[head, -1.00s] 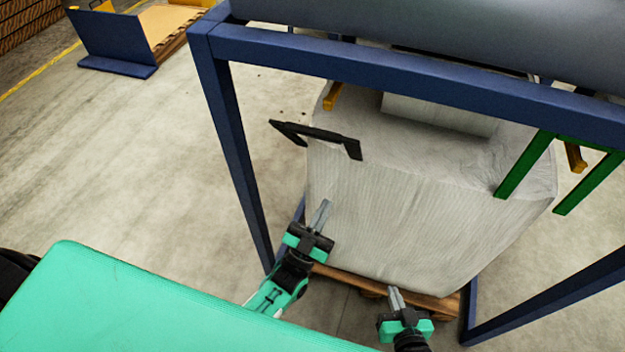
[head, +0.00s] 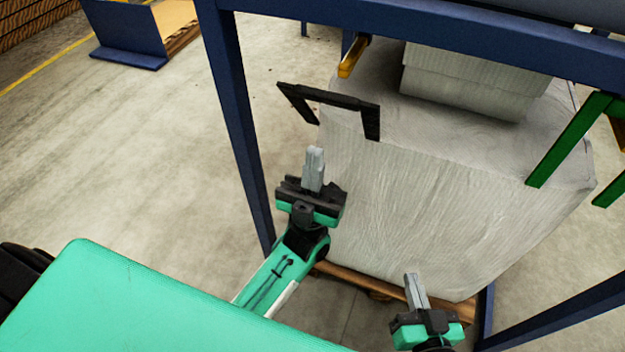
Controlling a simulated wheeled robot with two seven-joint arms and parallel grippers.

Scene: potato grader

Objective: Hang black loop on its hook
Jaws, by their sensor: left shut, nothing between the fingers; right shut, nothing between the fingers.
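The black loop (head: 335,99) is a dark, square-cornered strap at the upper left corner of the big white bag. It stands out from the bag with its two ends hanging down. A yellow-orange hook (head: 353,56) sticks out below the blue frame beam, above and right of the loop, with nothing on it. My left gripper (head: 314,158) is shut and empty, below the loop and in front of the bag's left edge. My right gripper (head: 414,282) is shut and empty, low by the bag's front bottom edge.
The white bag (head: 420,205) stands on a wooden pallet (head: 385,290) inside a blue frame (head: 232,120). A green loop (head: 570,140) is at the bag's right corner. Open concrete floor lies to the left.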

